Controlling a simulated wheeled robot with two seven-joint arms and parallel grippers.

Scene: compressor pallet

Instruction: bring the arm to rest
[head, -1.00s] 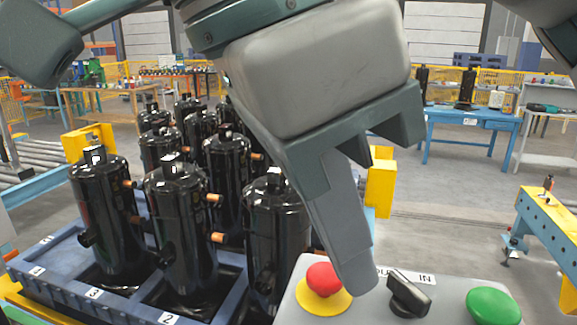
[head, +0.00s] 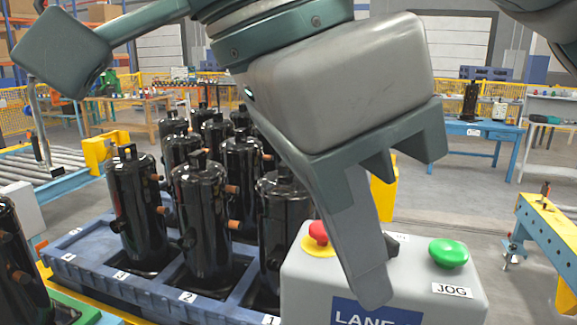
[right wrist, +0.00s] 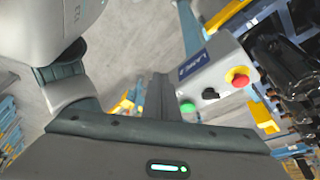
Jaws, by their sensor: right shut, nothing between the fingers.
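My right gripper (head: 372,292) hangs down in front of the grey control box (head: 425,285) in the head view. Its fingers are shut and empty. In the right wrist view the shut fingers (right wrist: 160,95) point towards the box (right wrist: 215,72). The box carries a red button (head: 319,232) on a yellow ring, a black knob (head: 392,243) mostly hidden behind the finger, and a green button (head: 448,253) above a JOG label. Whether the finger touches the box front I cannot tell. My left gripper is not in view.
Several black compressors (head: 205,215) stand on a blue numbered pallet (head: 62,250) left of the box. A roller conveyor (head: 30,165) is at the left. A yellow-topped blue bench (head: 545,222) is at the right. Open floor (head: 450,185) lies behind the box.

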